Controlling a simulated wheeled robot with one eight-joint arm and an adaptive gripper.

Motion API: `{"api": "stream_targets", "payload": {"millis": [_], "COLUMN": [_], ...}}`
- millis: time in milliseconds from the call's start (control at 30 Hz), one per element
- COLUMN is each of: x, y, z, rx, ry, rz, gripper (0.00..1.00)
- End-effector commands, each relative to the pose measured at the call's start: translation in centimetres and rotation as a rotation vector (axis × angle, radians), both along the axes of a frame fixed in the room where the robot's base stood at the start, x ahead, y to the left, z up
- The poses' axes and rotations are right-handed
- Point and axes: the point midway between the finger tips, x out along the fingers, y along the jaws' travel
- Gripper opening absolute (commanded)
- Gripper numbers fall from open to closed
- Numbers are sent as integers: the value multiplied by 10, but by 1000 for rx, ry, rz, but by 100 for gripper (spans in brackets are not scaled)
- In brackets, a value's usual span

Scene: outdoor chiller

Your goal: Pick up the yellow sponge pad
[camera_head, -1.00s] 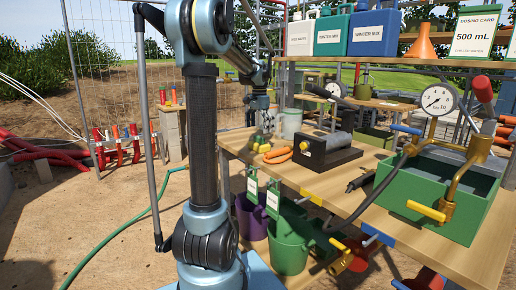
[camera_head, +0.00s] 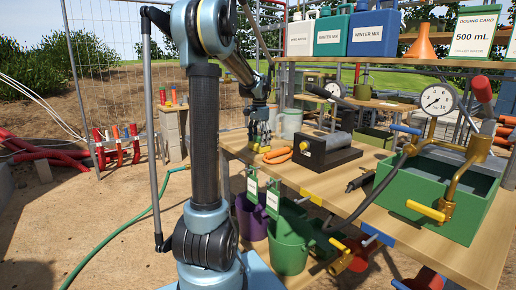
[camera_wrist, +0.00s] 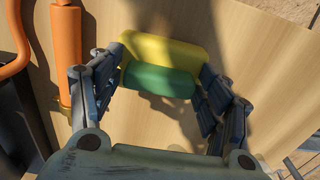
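The yellow sponge pad (camera_wrist: 165,50) has a green layer (camera_wrist: 160,80) on the side nearer my palm in the wrist view. It appears at the wooden table's far left end, and in the head view only a small yellow bit (camera_head: 265,150) shows below my gripper (camera_head: 259,136). In the wrist view my gripper (camera_wrist: 163,72) points down with its fingers spread, one at each end of the pad. The fingertips are very near the pad's ends; I cannot tell whether they touch it. A dark shadow lies on the table beside the pad's green side.
Orange handles (camera_head: 278,156) lie close beside the pad; an orange tool (camera_wrist: 66,60) shows at left in the wrist view. A black device (camera_head: 327,155) stands to their right. A green tank (camera_head: 450,200) is at the table's right.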

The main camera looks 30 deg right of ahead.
Motion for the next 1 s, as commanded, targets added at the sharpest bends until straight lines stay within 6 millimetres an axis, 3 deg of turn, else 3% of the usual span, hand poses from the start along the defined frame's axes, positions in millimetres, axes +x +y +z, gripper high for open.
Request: {"api": "stream_targets", "payload": {"millis": [400, 433, 467, 500, 1000], "x": [0, 0, 0, -1, 0], "y": [1, 1, 1, 1, 0], "z": [0, 3, 5, 10, 89], "rx": [1, 1, 1, 1, 0], "ry": [0, 0, 0, 0, 0], "rz": [0, 0, 0, 0, 0], "gripper": [44, 41, 31, 22, 23]}}
